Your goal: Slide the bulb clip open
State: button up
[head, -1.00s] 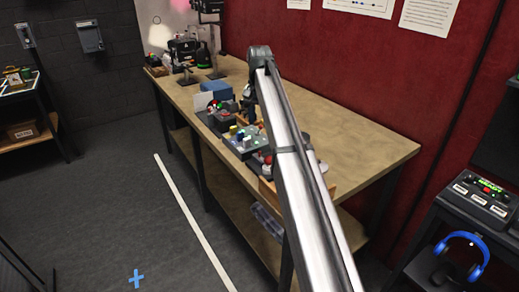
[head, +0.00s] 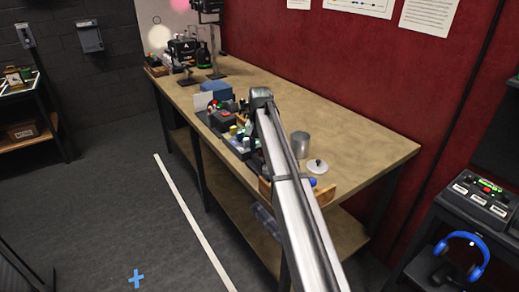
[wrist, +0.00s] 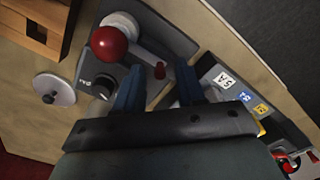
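In the wrist view my gripper (wrist: 159,86) has its two dark blue fingers apart, with nothing seen held between them. The fingertips are over or close to a grey panel (wrist: 182,44). A small red-tipped part (wrist: 160,70) shows between the fingertips; I cannot tell whether they touch it. A red ball (wrist: 108,43) on a white round mount is up and left of the fingers, with a black dial (wrist: 102,86) below it. I cannot tell which part is the bulb clip. In the head view my arm hides most of this panel and the fingers.
A grey can (head: 300,145) and a white lid (head: 317,166) stand on the workbench (head: 365,143), right of my arm. Several number cards (wrist: 225,80) lie right of the fingers. The bench's right part is clear.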

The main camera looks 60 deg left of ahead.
grip_shut()
dwell(0.4)
dwell(0.4)
